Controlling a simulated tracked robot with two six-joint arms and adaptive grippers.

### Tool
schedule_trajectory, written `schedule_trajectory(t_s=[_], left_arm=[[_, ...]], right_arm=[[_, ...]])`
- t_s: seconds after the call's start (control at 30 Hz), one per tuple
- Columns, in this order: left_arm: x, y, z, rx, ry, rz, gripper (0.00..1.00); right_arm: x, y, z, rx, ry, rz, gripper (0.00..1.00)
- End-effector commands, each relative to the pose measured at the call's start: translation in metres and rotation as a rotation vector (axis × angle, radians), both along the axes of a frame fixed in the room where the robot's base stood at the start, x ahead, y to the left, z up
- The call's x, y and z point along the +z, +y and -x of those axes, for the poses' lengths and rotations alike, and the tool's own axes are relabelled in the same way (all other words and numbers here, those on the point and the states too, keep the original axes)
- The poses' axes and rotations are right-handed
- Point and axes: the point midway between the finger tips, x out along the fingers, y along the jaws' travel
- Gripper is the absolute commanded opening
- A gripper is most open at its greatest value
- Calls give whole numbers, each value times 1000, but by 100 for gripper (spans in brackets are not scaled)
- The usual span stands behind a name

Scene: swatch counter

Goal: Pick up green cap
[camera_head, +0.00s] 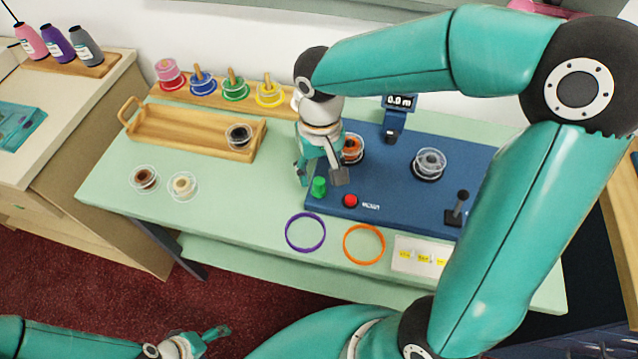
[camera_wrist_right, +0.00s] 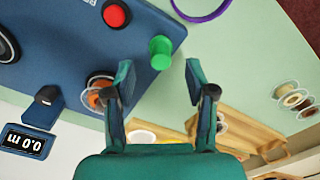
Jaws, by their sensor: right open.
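The green cap (camera_head: 319,187) stands on the front left corner area of the blue machine base (camera_head: 393,208). It also shows in the right wrist view (camera_wrist_right: 161,52), just beyond and between the fingertips. My right gripper (camera_head: 321,177) is open and empty, with its fingers around or just above the cap; in the wrist view its fingertips (camera_wrist_right: 157,75) are apart and do not visibly touch the cap. My left gripper (camera_head: 205,340) is low at the bottom left, off the counter, and its fingers seem spread.
A red button (camera_head: 350,200) is right of the cap. An orange spool (camera_head: 352,148) is close behind my right gripper. Purple (camera_head: 305,214) and orange rings (camera_head: 364,226) lie in front. A wooden tray (camera_head: 180,138) and loose spools (camera_head: 183,185) are left.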

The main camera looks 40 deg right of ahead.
Motion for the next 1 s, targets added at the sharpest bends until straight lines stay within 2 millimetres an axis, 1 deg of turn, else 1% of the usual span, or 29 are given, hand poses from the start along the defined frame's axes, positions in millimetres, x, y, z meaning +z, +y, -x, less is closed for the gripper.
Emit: schedule_trajectory(t_s=[0.2,0.3,0.4,0.6,0.67,0.8,0.87,1.0], left_arm=[[2,0,0,0,0,0,81],[1,0,0,0,0,0,81],[1,0,0,0,0,0,81],[1,0,0,0,0,0,81],[1,0,0,0,0,0,81],[1,0,0,0,0,0,81],[1,0,0,0,0,0,81],[1,0,0,0,0,0,81]], right_arm=[[-31,0,-1,0,6,0,55],[-42,0,-1,2,5,1,55],[-47,0,-1,0,2,0,55],[-47,0,-2,0,1,0,55],[-47,0,-2,0,1,0,47],[-47,0,-2,-1,1,0,24],[-47,0,-1,0,1,0,15],[-47,0,-1,0,2,-1,12]])
